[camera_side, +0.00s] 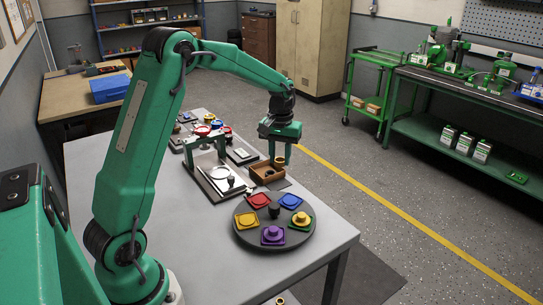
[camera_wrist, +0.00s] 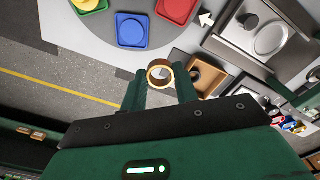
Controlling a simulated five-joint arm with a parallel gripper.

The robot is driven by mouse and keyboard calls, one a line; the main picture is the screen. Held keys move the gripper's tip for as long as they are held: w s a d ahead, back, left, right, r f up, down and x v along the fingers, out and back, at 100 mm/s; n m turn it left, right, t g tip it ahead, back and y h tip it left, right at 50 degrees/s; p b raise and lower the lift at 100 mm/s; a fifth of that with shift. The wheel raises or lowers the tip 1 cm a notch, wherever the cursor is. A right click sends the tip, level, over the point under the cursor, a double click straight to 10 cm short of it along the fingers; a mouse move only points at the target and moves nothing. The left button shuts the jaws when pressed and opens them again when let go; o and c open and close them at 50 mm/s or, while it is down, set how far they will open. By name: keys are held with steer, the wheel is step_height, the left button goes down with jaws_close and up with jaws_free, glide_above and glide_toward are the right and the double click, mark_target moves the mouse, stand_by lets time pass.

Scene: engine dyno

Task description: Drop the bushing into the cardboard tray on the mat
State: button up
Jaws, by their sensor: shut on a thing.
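My gripper (camera_wrist: 160,85) is shut on a bushing (camera_wrist: 160,65), a short brass-coloured ring, held between the two green fingertips in the wrist view. In the side view the gripper (camera_side: 279,158) hangs over the table near its right edge, and the bushing (camera_side: 279,162) shows at the fingertips. The cardboard tray (camera_side: 266,174) is a small open brown box just below the gripper, on a dark mat (camera_side: 281,184).
A round grey turntable (camera_side: 245,237) with several coloured pieces stands nearer on the table. A metal tray with a white disc (camera_side: 222,172) lies left of the cardboard tray. A green frame (camera_side: 188,150) and small parts stand behind. Another brass ring (camera_side: 280,301) is at the bottom edge.

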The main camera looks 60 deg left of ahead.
steer(key=w+a+f+n, duration=0.1)
steer(key=w+a+f, duration=0.1)
steer(key=a, duration=0.5)
steer(key=w+a+f+n, duration=0.1)
steer(key=a+f+n, duration=0.1)
steer(key=a, duration=0.5)
steer(key=shift+w+a+f, duration=0.35)
steer(key=shift+w+a, duration=0.05)
steer(key=shift+f, duration=0.2)
steer(key=shift+f, duration=1.95)
steer(key=shift+f, duration=0.5)
stand_by(0.5)
steer(key=o, duration=1)
steer(key=shift+o, duration=0.2)
steer(key=shift+r, duration=0.15)
